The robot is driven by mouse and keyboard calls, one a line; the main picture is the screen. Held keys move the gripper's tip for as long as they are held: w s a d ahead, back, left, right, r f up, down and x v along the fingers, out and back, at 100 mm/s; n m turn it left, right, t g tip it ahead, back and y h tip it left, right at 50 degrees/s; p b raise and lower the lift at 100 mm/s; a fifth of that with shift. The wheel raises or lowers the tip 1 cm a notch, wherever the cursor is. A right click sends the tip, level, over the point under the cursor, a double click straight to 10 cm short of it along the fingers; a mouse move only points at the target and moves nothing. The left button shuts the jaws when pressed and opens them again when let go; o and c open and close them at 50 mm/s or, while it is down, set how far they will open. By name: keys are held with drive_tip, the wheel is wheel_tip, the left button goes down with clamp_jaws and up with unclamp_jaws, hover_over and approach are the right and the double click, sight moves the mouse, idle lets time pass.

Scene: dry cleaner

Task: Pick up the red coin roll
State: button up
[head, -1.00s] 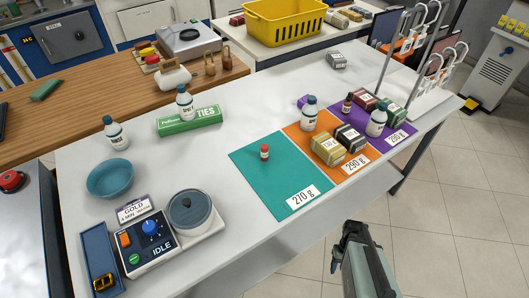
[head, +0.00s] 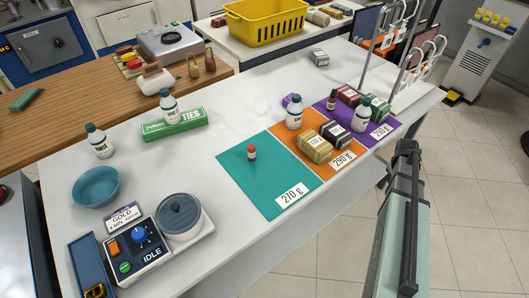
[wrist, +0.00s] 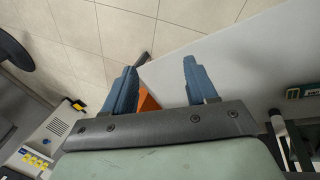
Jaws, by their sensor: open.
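A dark red wrapped block with a pale label (head: 348,95), the likeliest red coin roll, lies on the purple zone (head: 388,131) of the white table. It is beside a green block (head: 369,106), behind a white bottle. Another dark red piece (head: 218,20) lies on the back table, too small to identify. My gripper (head: 408,148) is off the table's right front edge, apart from the blocks. In the wrist view, its two blue fingers (wrist: 160,85) are apart and empty, with floor and the table's edge beyond. No red block shows there.
A tan block (head: 316,146) and a black block (head: 336,134) lie on the orange zone beside a white bottle (head: 294,112). A small red-capped bottle (head: 252,153) stands on the teal zone. A white rack (head: 412,72) rises behind the purple zone. Mid-table is mostly clear.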

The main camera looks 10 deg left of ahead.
drive_tip(key=w+d+r+n+t+h, duration=0.1)
drive_tip(key=w+d+r, duration=0.3)
drive_tip(key=d+r, duration=0.55)
drive_tip(key=w+d+r+n+t+h, duration=0.15)
drive_tip(key=w+d+r, duration=0.35)
drive_tip(key=r, duration=0.8)
wheel_tip(320, 180, up, 10)
drive_tip(key=w+a+r+t, duration=0.1)
drive_tip(key=w+t, duration=0.1)
drive_tip(key=w+a+r+n+y, duration=0.1)
drive_tip(key=w+a, duration=0.1)
drive_tip(key=a, duration=0.8)
drive_tip(key=w+a+r+n+y, duration=0.1)
drive_tip(key=w+a, duration=0.1)
drive_tip(key=a, duration=0.7)
drive_tip(key=n+g+y, duration=0.4)
drive_tip(key=n+g, duration=0.1)
drive_tip(key=g, duration=0.1)
hover_over(252, 146)
wheel_tip(252, 146, down, 5)
drive_tip(key=shift+h, duration=0.25)
wheel_tip(252, 146, down, 8)
drive_tip(key=shift+d+r, duration=0.1)
drive_tip(key=shift+r, duration=0.05)
drive_tip(key=shift+s+f, duration=0.1)
drive_tip(key=shift+f, duration=2.5)
